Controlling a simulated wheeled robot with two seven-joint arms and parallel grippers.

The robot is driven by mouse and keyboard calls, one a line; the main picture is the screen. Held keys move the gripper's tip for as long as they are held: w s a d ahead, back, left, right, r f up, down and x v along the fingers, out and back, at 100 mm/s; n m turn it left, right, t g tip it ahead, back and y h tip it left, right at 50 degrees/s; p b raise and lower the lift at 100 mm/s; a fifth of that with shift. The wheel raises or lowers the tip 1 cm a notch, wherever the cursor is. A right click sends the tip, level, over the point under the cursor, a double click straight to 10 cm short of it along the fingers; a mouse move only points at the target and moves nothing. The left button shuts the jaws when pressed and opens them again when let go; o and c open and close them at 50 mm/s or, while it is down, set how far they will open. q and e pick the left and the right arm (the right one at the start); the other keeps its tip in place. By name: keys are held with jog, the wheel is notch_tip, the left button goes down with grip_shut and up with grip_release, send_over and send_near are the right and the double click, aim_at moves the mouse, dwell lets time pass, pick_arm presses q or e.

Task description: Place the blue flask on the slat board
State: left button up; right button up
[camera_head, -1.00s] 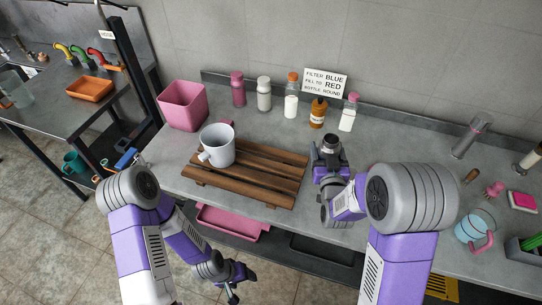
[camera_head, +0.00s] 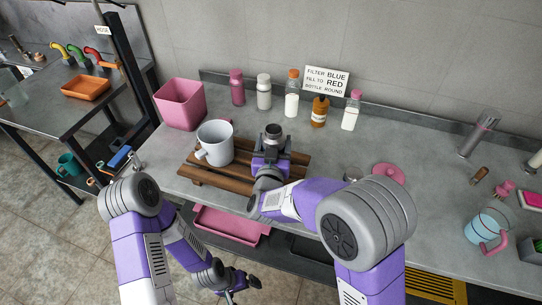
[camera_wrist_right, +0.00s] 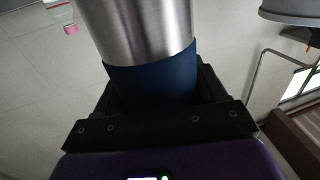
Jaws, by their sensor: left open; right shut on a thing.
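The blue flask (camera_wrist_right: 150,85) is a steel cylinder with a dark blue band, held in my right gripper in the right wrist view. In the head view its dark round top (camera_head: 273,131) shows above my right gripper (camera_head: 271,152), which is shut on it. Both are over the right part of the brown wooden slat board (camera_head: 217,179). My gripper and arm hide the flask's base, so I cannot tell if it touches the slats. My left gripper (camera_head: 242,287) is open and empty, low in front of the counter.
A grey-white mug (camera_head: 215,146) stands on the board's left part, close to the flask. A pink bin (camera_head: 180,104) is behind left. Several bottles, including an amber one (camera_head: 319,111), line the back. A pink disc (camera_head: 388,173) lies to the right.

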jog(key=shift+f+b, duration=0.65)
jog(key=shift+f, duration=1.25)
jog(key=shift+f, duration=0.15)
jog(key=o, duration=1.2)
jog(key=shift+c, duration=0.2)
jog(key=shift+r, duration=0.25)
jog(key=s+a+p, duration=0.1)
jog(key=s, duration=1.1)
